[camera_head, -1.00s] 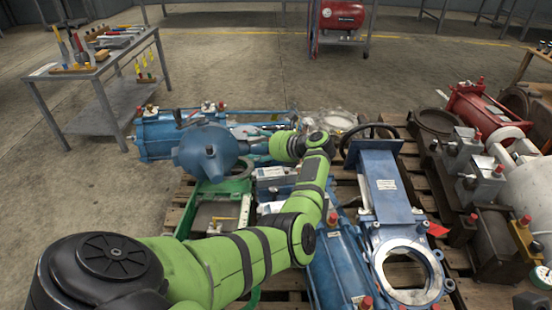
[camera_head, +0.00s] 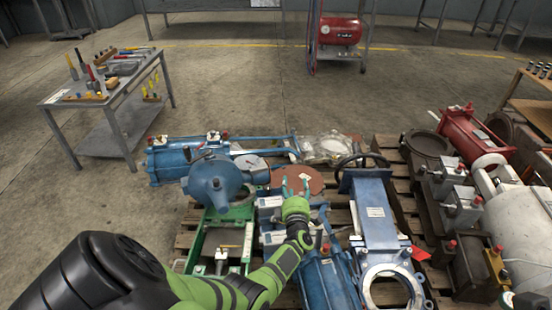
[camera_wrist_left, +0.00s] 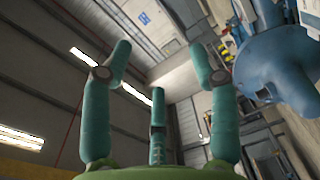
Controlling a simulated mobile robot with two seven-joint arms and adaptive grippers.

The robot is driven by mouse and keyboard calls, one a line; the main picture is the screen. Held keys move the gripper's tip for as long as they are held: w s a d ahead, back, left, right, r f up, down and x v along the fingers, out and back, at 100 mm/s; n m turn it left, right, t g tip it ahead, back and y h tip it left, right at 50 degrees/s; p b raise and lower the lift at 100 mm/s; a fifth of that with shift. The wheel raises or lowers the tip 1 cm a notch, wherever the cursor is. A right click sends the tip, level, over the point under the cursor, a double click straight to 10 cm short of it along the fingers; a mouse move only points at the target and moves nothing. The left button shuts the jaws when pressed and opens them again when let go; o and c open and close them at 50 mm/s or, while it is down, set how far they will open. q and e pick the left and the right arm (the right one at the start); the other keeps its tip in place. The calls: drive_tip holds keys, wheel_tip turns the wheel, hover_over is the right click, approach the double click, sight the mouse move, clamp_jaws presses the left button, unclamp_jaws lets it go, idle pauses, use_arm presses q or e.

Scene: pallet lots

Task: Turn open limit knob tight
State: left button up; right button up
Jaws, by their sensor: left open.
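My left gripper (camera_head: 294,182) has teal fingers spread apart and empty, above the pallet in front of a round brown disc. In the left wrist view its fingers (camera_wrist_left: 160,80) point up towards the ceiling with nothing between them. A blue rounded actuator housing (camera_head: 213,183) stands to the left of the gripper, apart from it; a blue body also shows at the right of the left wrist view (camera_wrist_left: 280,62). I cannot make out which part is the open limit knob. My right gripper is not in view.
A blue gate valve (camera_head: 374,215) with a black handwheel lies to the right. A blue cylinder (camera_head: 327,280) lies near the forearm, and a green frame (camera_head: 197,240) at the left. Red and grey parts crowd the right pallet. A tool table (camera_head: 70,98) stands far left, with open floor beyond.

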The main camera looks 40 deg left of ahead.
use_arm(q)
drive_tip(key=s+d+f+m+g+h+p, duration=0.2)
drive_tip(key=s+d+f+m+h+p, duration=0.2)
drive_tip(key=s, duration=0.5)
drive_tip(key=s+d+f+m+g+h+p, duration=0.2)
drive_tip(key=s+d+f+m+h+p, duration=0.2)
drive_tip(key=s+d+m, duration=0.4)
drive_tip(key=s+d+f+m+g+h+p, duration=0.2)
drive_tip(key=s+d+f+m+p, duration=0.4)
drive_tip(key=s, duration=0.5)
drive_tip(key=shift+s+f+m+h, duration=0.2)
drive_tip(key=shift+f+m+h, duration=0.3)
drive_tip(key=shift+m+h, duration=0.6)
